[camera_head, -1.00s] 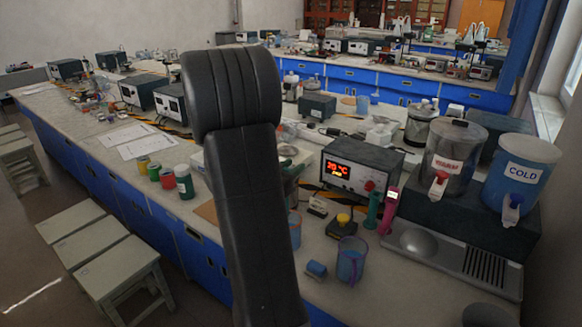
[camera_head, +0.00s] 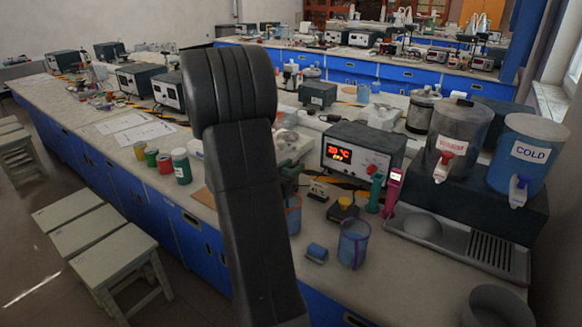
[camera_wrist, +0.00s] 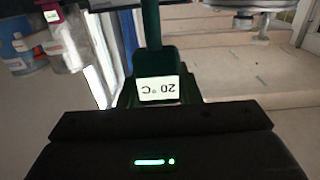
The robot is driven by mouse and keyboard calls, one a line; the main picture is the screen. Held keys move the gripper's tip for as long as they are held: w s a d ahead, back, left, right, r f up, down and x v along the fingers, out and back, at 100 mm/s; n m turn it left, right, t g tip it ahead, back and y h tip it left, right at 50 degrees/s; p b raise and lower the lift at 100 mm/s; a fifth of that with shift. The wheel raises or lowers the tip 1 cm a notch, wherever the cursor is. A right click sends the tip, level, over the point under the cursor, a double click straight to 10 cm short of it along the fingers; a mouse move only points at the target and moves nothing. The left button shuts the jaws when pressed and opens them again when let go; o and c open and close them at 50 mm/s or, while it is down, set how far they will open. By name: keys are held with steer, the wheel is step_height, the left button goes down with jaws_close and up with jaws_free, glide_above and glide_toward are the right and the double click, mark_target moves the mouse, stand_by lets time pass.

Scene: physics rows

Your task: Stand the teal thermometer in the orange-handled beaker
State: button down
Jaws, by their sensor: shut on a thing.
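My gripper (camera_wrist: 158,105) shows in the wrist view, shut on a dark teal thermometer (camera_wrist: 151,60) with a white "20 °C" label that reads upside down; its far end runs out of the top of the picture. In the head view my arm hides the gripper and the held thermometer. The orange-handled beaker (camera_head: 293,216) stands on the bench just right of my arm, which partly covers it. I cannot tell the distance from the gripper to it.
A blue beaker with a purple handle (camera_head: 353,244) and a small blue block (camera_head: 316,253) stand close by. Green (camera_head: 375,193) and pink (camera_head: 392,190) upright sticks stand by the heater box (camera_head: 358,153). The COLD tank (camera_head: 525,160) is at right. Stools (camera_head: 105,243) stand at left.

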steer(key=shift+f, duration=0.1)
steer(key=c, duration=1)
jaws_free()
steer(key=shift+o, duration=0.2)
steer(key=b+v, duration=0.1)
steer(key=v, duration=1.2)
steer(key=shift+s+a, duration=0.25)
steer(key=shift+s, duration=0.1)
steer(key=shift+d, duration=0.1)
